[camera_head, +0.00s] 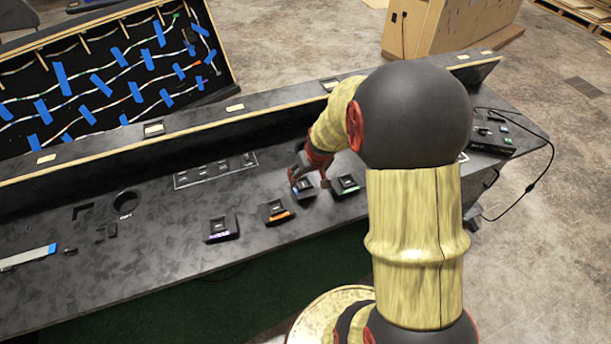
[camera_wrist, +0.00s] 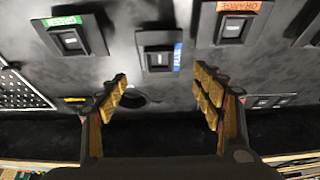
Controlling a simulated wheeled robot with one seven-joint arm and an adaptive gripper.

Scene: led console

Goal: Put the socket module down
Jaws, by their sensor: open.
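Several black modules with coloured labels sit in a row on the dark console top (camera_head: 160,265). The blue-labelled module (camera_head: 304,192) lies under my gripper (camera_head: 309,182), between the green-labelled module (camera_head: 346,185) and the orange-labelled one (camera_head: 275,212). I cannot tell which of them the task calls the socket module. In the wrist view, my gripper (camera_wrist: 160,75) is open with nothing held. The blue-labelled module (camera_wrist: 157,60) rests on the console just beyond the fingertips, centred between them, and looks apart from both fingers. The green-labelled module (camera_wrist: 70,40) and orange-labelled module (camera_wrist: 234,28) stand to either side.
A purple-labelled module (camera_head: 220,228) sits left of the orange one. Behind the row are a marked strip of small parts (camera_head: 215,170) and a raised back ledge (camera_head: 240,108). A round hole (camera_head: 126,201) lies to the left. A black box with a cable (camera_head: 492,138) is at right.

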